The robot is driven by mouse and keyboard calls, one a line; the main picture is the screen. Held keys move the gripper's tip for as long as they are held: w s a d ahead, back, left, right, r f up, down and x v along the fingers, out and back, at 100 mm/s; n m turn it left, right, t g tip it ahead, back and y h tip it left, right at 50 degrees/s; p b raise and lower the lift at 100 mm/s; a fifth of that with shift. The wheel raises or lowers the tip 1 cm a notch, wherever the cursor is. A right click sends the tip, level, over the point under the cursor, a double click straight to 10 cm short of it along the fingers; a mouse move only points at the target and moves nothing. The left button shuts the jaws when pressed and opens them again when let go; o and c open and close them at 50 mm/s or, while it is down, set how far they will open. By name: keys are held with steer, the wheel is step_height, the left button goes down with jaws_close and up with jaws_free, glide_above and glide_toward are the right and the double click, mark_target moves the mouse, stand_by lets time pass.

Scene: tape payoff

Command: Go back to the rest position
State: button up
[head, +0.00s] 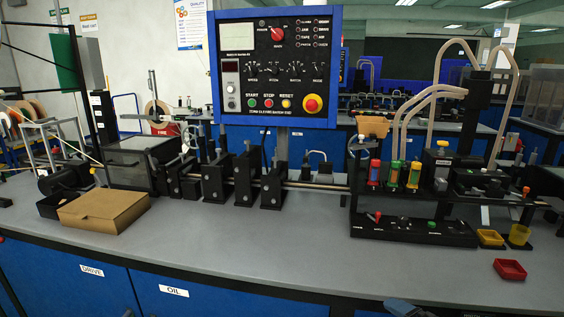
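My gripper does not show clearly anywhere in the head view. A small grey-blue shape is cut off by the bottom edge, right of the middle, and I cannot tell what it is. The task names no other object. The grey workbench (270,240) fills the lower part of the head view, with blue doors below its front edge.
A blue-framed control panel (275,68) stands behind the bench. A brown cardboard box (104,211) lies at the left. Black roller stands (243,178) are in the middle. A red tray (509,269) and a yellow tray (490,238) sit at the right. The bench's front middle is clear.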

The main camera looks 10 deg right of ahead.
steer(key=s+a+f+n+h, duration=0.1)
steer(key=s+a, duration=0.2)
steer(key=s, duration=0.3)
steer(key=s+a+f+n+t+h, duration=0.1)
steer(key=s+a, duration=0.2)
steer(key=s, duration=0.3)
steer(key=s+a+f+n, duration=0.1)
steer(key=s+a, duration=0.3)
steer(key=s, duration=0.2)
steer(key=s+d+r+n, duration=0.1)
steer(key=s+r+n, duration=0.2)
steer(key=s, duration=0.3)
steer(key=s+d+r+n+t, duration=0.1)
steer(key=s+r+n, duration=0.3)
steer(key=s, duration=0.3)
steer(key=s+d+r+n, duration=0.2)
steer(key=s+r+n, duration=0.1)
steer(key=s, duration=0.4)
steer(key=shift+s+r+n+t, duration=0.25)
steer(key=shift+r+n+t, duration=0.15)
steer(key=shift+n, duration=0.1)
